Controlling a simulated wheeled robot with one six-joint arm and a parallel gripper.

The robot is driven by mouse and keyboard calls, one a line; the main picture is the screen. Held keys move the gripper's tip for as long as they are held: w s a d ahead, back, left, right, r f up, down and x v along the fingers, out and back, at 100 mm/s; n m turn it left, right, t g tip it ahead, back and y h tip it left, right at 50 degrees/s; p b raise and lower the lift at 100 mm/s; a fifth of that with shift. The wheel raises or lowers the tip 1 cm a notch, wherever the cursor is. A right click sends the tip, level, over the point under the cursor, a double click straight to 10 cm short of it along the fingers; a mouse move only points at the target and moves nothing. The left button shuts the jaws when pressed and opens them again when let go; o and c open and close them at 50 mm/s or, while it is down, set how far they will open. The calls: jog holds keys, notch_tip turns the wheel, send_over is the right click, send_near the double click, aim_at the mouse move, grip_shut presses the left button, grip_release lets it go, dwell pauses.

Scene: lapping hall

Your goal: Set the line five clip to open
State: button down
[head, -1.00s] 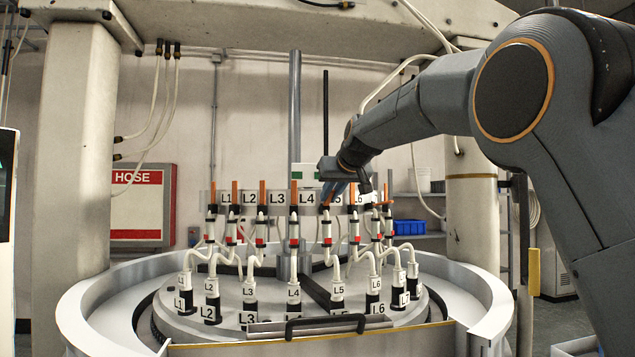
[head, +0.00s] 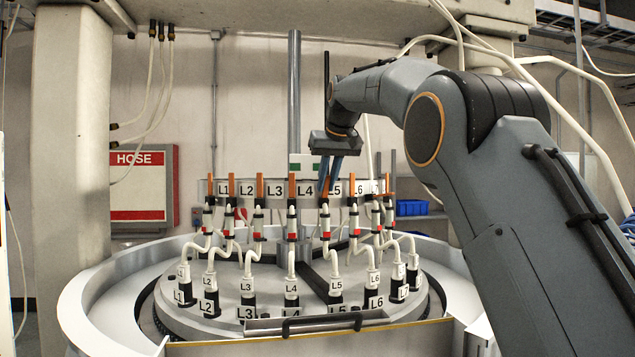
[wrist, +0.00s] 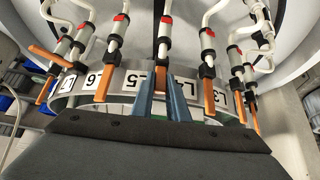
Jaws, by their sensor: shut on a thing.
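The line five clip (head: 326,222) is a white clip with a red band and black collars, standing on its hose in the ring of clips behind the L5 post. My gripper (head: 328,180) is at the top of this clip, its blue fingers pointing down. The lever's exact angle cannot be told.
The L4 lever (head: 292,186) and L6 lever (head: 351,187) stand upright close on either side. At the far right one orange lever (wrist: 50,55) lies sideways. A black handle bar (head: 325,322) crosses the front. A blue bin (head: 411,207) stands behind.

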jog(key=shift+w+r, duration=0.1)
jog(key=shift+r, duration=0.05)
dwell(0.3)
jog(key=c, duration=1.7)
grip_release()
jog(key=shift+b+v, duration=0.9)
jog(key=shift+v, duration=3)
jog(key=shift+w+a, duration=0.1)
